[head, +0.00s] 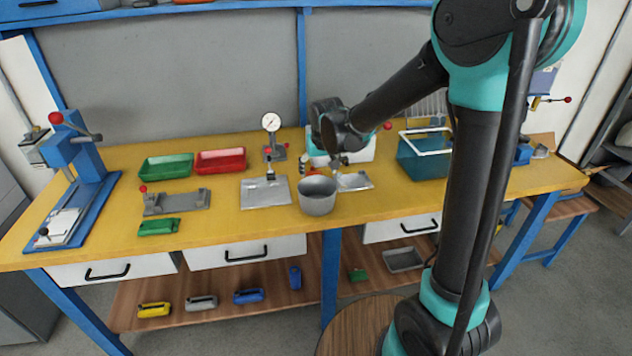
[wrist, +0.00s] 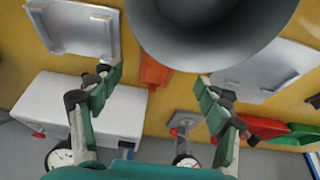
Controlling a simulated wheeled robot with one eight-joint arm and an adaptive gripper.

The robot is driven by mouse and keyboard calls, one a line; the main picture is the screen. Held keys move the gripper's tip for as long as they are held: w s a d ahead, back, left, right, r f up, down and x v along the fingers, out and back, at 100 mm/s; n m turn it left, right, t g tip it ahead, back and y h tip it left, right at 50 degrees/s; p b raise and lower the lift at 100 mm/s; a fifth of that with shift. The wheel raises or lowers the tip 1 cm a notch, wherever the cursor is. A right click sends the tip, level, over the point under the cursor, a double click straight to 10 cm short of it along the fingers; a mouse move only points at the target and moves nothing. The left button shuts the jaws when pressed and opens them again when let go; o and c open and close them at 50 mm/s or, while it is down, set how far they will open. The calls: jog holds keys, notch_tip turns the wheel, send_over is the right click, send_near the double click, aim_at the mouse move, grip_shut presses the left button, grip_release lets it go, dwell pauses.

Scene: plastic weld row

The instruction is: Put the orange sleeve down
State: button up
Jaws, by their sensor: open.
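The orange sleeve (wrist: 155,72) shows in the wrist view, on the yellow table just beyond the rim of the grey pot. It lies between the two fingers of my gripper (wrist: 159,80), with visible gaps on both sides. The fingers are spread apart and hold nothing. The sleeve's near end is close to the pot rim in the picture, and I cannot tell whether the rim hides part of it. In the head view my gripper (head: 325,164) is low over the table behind the pot, and I cannot make out the sleeve clearly there.
The grey pot (head: 318,198) stands close in front of my gripper. Metal plates lie left (head: 258,194) and right (head: 355,181) of it. A white box (head: 358,152) and a dial gauge (head: 271,123) stand behind. Red (head: 220,161) and green (head: 166,167) trays are left; a teal tank (head: 420,165) is right.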

jog(key=shift+x, duration=3)
jog(key=shift+w+r, duration=0.1)
jog(key=shift+w, duration=0.05)
jog(key=c, duration=1.4)
jog(key=shift+o, duration=0.2)
